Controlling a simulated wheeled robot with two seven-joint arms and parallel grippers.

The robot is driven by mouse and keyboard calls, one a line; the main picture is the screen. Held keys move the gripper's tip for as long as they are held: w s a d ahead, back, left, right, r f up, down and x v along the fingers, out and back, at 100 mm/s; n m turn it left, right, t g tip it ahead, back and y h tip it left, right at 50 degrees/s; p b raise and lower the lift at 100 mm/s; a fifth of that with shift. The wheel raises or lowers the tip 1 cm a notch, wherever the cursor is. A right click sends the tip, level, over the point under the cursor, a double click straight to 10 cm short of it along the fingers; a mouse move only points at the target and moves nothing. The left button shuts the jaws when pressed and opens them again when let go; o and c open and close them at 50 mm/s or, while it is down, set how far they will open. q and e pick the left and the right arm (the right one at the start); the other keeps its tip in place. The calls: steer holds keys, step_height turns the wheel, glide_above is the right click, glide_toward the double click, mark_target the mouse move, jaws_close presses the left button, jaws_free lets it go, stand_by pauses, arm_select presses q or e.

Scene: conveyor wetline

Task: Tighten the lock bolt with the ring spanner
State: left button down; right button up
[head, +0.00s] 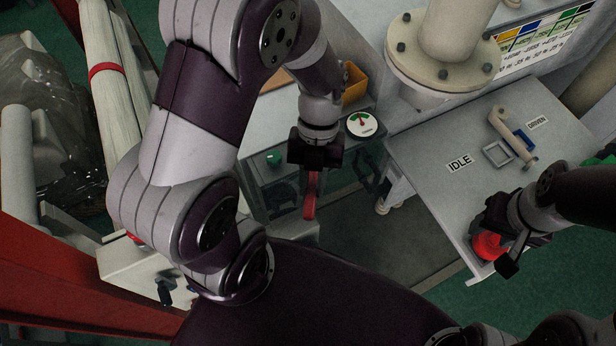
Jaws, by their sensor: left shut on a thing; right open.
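My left gripper (316,165) points down in the middle of the head view, over the front of the grey cabinet. It is shut on a narrow red tool (310,198), which hangs below the jaws and looks like the ring spanner. The tool's ring end cannot be made out. My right gripper (512,250) is open at the right, by the front corner of the table with the IDLE and DRIVEN labels. A round red part (489,246) shows just beside its fingers; I cannot tell whether they touch. I cannot pick out the lock bolt.
The grey table (425,180) carries a pale handle (512,132) and a square frame (497,153). A flanged pipe (445,65) stands behind it. A dial gauge (362,124) and a yellow bin (354,84) are on the cabinet. Red beams (60,270) run at the left.

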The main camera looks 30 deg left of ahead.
arm_select(q)
steer(key=shift+w+d, duration=0.1)
steer(key=shift+d, duration=0.05)
steer(key=shift+r+p, duration=0.9)
steer(key=shift+p, duration=0.15)
stand_by(1.0)
steer(key=shift+r, duration=0.1)
steer(key=shift+r, duration=0.1)
steer(key=shift+r+p, duration=0.2)
steer(key=shift+p, duration=0.25)
step_height(320, 180, up, 5)
steer(key=p, duration=0.4)
steer(key=shift+r+p, duration=0.1)
steer(key=shift+p, duration=0.2)
